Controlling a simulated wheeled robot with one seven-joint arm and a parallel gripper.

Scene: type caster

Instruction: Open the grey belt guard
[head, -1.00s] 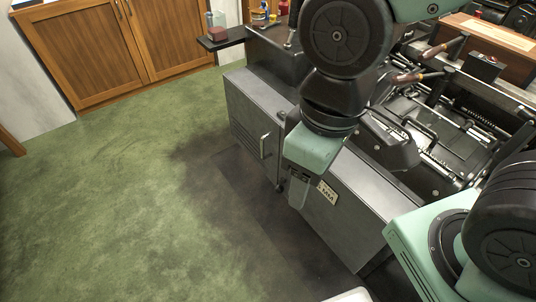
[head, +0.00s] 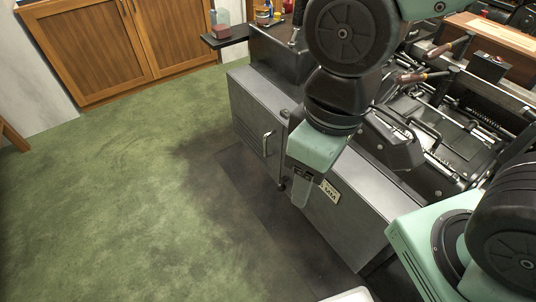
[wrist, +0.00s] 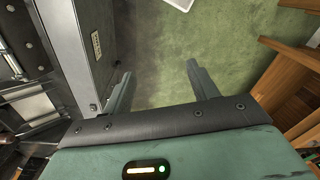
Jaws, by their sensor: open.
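The grey belt guard (head: 250,123) is a metal door with louvre slots on the left part of the machine's grey side. It looks closed. Its upright bar handle (head: 267,142) is near the door's right edge. My gripper (head: 301,190) is to the right of the handle and apart from it, in front of the grey casing. In the wrist view my gripper (wrist: 160,85) is open, with nothing between its two fingers. The left finger appears close to a grey panel (wrist: 85,25). The handle does not show clearly in the wrist view.
A small label plate (head: 331,192) is on the casing just right of my gripper. A dark shelf (head: 225,38) with a jar juts out at the back. Wooden cabinets (head: 105,45) stand at the back left. The green floor (head: 110,200) left of the machine is clear.

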